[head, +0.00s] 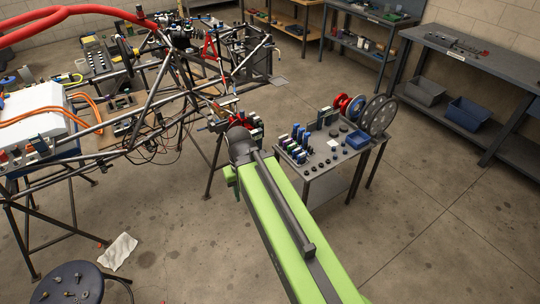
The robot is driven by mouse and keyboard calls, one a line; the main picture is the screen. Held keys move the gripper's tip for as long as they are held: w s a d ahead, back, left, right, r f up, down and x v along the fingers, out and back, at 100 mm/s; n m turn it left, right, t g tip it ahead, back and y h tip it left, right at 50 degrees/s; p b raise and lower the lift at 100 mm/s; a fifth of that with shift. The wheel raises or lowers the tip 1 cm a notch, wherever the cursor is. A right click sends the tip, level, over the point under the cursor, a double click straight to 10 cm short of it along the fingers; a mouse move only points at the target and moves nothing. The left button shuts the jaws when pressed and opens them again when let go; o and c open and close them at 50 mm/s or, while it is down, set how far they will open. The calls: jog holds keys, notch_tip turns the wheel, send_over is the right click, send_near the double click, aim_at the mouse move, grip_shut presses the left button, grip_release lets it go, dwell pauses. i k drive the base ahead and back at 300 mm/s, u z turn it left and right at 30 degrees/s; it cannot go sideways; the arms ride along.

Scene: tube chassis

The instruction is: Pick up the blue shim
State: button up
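I cannot pick out the blue shim with certainty. Several small blue, green, white and dark pieces (300,138) stand in rows on the small grey workbench (325,160), just right of my arm, too small to tell apart. My green arm reaches forward from the bottom of the head view to a dark joint left of this workbench. A little more green shows below that joint. My gripper's fingers cannot be made out, and the arm hides what lies behind it.
The tube chassis (150,100) fills the left. A round stool (75,283) and white cloth (118,251) are lower left. Shelving (480,65) lines the right. The floor at lower right is clear.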

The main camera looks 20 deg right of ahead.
aim_at(296, 151)
jog(key=u, duration=0.3)
jog(key=i, duration=1)
jog(key=u, duration=0.05)
